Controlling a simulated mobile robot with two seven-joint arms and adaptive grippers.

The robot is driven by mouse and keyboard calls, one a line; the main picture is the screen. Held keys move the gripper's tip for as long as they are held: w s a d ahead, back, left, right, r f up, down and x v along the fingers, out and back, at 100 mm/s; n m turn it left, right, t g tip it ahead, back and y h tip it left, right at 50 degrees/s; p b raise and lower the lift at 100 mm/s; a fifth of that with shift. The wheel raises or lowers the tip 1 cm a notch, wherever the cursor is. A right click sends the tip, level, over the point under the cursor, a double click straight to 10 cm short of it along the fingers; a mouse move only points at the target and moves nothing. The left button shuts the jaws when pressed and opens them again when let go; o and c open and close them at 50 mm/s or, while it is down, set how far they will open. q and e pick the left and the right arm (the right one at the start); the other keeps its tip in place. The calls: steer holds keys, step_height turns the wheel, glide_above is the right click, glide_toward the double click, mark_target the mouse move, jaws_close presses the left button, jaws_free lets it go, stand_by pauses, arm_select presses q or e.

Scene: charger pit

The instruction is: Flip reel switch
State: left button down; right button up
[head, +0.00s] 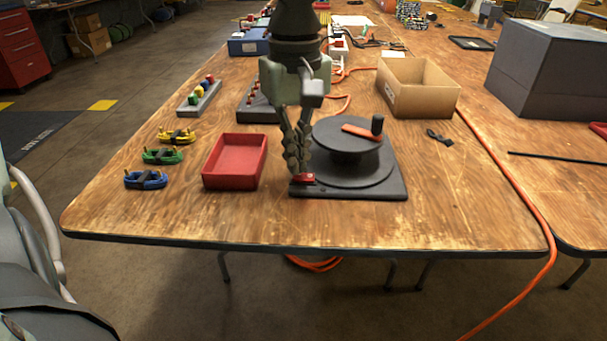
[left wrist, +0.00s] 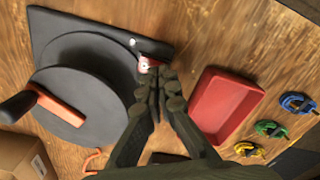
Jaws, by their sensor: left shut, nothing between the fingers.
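The cable reel (head: 350,155) is a dark round disc with an orange crank arm and black knob, on a black square base near the table's front. Its red switch (head: 304,178) sits at the base's front left corner. My left gripper (head: 298,168) is shut and empty, pointing down with its fingertips right at the switch. In the left wrist view the fingertips (left wrist: 154,88) overlap the red and white switch (left wrist: 148,65); whether they touch it I cannot tell. The fingers partly hide the switch. My right gripper is not in view.
An empty red tray (head: 236,161) stands left of the reel. Yellow, green and blue cable bundles (head: 163,157) lie farther left. An open cardboard box (head: 418,87) and a grey box (head: 550,70) stand behind right. An orange cable runs along the table's right.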

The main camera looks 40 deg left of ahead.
arm_select(q)
steer(key=shift+f+b, duration=0.5)
steer(key=shift+f, duration=0.1)
stand_by(0.3)
steer(key=shift+r+p, duration=2.2)
steer(key=shift+r, duration=1.3)
